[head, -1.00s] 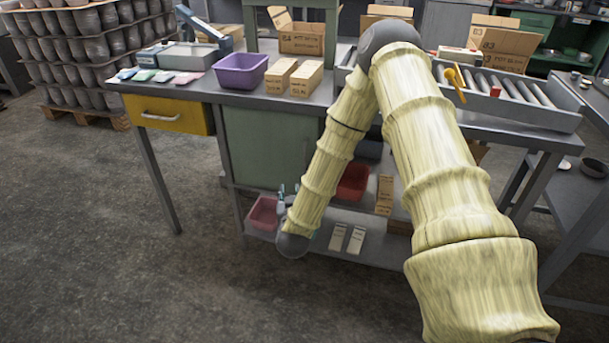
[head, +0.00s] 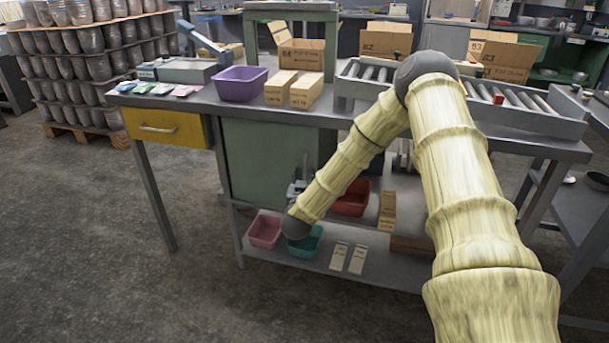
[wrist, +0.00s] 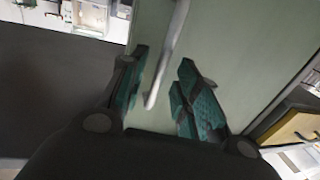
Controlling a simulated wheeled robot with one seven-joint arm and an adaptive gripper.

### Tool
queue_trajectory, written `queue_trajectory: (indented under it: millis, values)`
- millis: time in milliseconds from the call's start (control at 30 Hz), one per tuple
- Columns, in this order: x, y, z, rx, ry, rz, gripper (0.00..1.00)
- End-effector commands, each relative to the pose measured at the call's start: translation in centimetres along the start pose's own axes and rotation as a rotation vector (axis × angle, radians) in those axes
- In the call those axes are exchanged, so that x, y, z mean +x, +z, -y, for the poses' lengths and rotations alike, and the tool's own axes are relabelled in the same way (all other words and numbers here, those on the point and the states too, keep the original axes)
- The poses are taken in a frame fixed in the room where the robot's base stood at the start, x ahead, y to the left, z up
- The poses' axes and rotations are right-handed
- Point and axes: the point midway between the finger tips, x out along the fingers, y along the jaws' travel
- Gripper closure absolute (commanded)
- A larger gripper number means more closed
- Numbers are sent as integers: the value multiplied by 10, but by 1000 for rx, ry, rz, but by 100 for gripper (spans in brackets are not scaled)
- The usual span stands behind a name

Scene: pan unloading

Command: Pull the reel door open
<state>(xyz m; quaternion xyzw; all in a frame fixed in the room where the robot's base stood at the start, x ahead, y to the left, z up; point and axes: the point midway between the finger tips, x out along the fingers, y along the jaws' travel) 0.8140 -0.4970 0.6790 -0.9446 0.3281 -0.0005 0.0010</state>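The reel door is the flat green panel (head: 258,165) under the left part of the workbench; it looks shut, though my arm covers its right part. In the wrist view the green door (wrist: 235,45) fills the middle, with its pale bar handle (wrist: 170,55) running down between my fingers. My gripper (wrist: 168,92) is open, its two green-padded fingers on either side of the handle's lower end, with gaps showing. I cannot tell how deep the handle sits between them. In the head view my gripper (head: 297,190) is small and partly hidden by my wrist, in front of the door.
A yellow drawer (head: 165,128) is left of the door. A purple bin (head: 241,84) and cartons are on the benchtop.

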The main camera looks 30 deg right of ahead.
Motion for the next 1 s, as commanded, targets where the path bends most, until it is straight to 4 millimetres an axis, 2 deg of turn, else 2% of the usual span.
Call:
queue_trajectory:
  millis: [100, 267, 633, 800, 1000]
  values:
    - [15, 0, 0, 1, 1, -1, 68]
    - [26, 0, 0, 1, 1, 0, 68]
    - [30, 0, 0, 0, -1, 1, 68]
    - [30, 0, 0, 0, -1, 1, 99]
    - [30, 0, 0, 0, -1, 1, 100]
